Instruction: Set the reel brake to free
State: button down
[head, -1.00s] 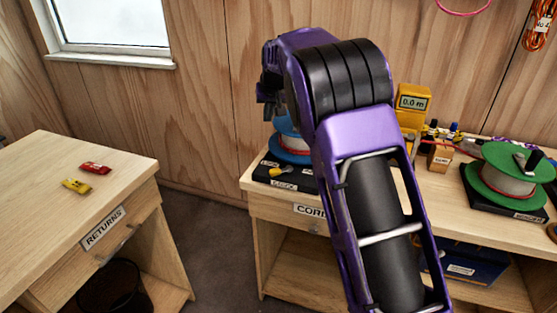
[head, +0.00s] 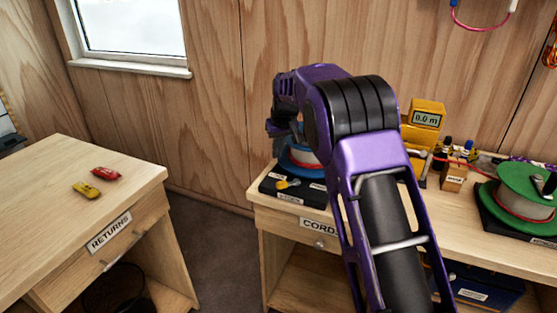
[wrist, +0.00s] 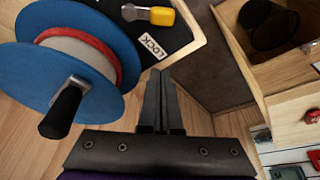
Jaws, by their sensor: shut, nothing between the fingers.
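The blue cord reel (head: 303,160), wound with pale cord and one red band, sits on a black base (head: 268,187) at the left end of the far bench. It also shows at the left of the wrist view (wrist: 112,40), with its black crank handle. The brake lever (wrist: 150,14) has a yellow tip and a metal shank. It lies on the base beside the LOCK label (wrist: 153,46); another label is too small to read in the head view. My gripper (wrist: 160,75) is shut and empty, apart from the lever. In the head view its fingers are mostly hidden.
A green reel (head: 520,200) stands farther right on the bench. A yellow meter (head: 425,118) reading 0.0 m and small items stand between. The returns table (head: 60,215) is at left, with a bin below. Floor between the tables is clear.

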aim_at(273, 176)
jog(key=x, duration=0.9)
jog(key=shift+s+d+r, duration=0.15)
jog(key=shift+s+d, duration=0.1)
jog(key=shift+s, duration=0.25)
jog(key=shift+s+d+r, duration=0.15)
jog(key=shift+s+d, duration=0.05)
jog(key=shift+s, duration=0.3)
jog(key=shift+s+d+f, duration=0.1)
jog(key=shift+s+d, duration=0.3)
jog(key=shift+s, duration=0.4)
